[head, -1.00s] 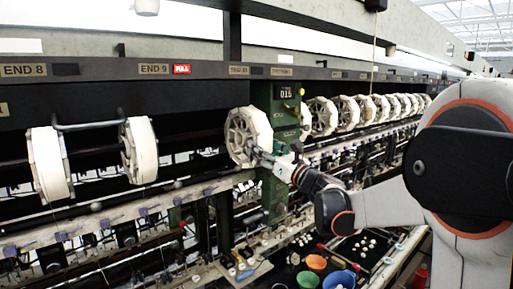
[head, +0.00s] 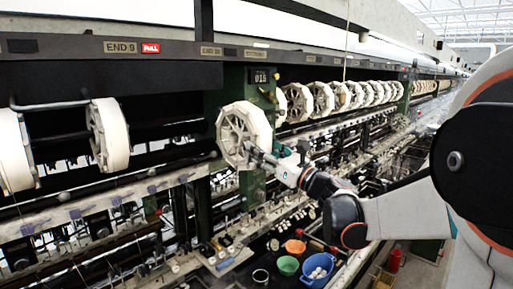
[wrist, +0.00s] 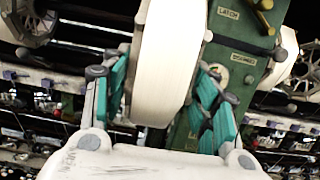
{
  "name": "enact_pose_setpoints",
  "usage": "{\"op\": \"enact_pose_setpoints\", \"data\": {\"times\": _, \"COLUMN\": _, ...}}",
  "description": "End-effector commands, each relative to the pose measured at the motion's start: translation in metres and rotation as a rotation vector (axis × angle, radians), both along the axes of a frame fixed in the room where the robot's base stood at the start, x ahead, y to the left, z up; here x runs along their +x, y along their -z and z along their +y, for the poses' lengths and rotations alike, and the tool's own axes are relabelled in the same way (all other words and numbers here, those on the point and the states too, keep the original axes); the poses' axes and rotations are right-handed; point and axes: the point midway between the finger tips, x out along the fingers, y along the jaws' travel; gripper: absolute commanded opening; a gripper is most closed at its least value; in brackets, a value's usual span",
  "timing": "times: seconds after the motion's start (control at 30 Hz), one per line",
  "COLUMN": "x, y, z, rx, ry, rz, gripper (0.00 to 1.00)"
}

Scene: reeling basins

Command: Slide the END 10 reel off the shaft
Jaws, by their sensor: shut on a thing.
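The END 10 reel (head: 243,135) is a large cream spoked wheel in front of the green post (head: 262,97) in the head view. My gripper (head: 262,157) holds its lower right rim. In the wrist view the reel's pale rim (wrist: 165,70) stands edge-on between the two teal-padded fingers of my gripper (wrist: 165,105). The reel looks upright. A dark shaft (head: 185,166) runs from the left towards the reel. Its end by the hub is hidden, so I cannot tell whether the reel is still around it.
The green post beside the reel carries LATCH (wrist: 228,13) and DISENGAGE (wrist: 242,58) labels. More reels (head: 320,100) line the frame to the right. Reels on the END 9 side (head: 108,135) hang at left. Coloured bowls (head: 318,268) stand below right of the reel.

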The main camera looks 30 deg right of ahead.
Motion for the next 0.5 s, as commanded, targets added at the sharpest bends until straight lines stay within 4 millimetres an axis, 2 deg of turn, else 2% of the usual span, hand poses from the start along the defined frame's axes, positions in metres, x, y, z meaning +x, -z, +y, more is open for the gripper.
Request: {"op": "enact_pose_setpoints", "data": {"times": 0.5, "x": -0.053, "y": 0.037, "z": -0.018, "rx": 0.000, "ry": 0.002, "rz": -0.001, "gripper": 0.26}}
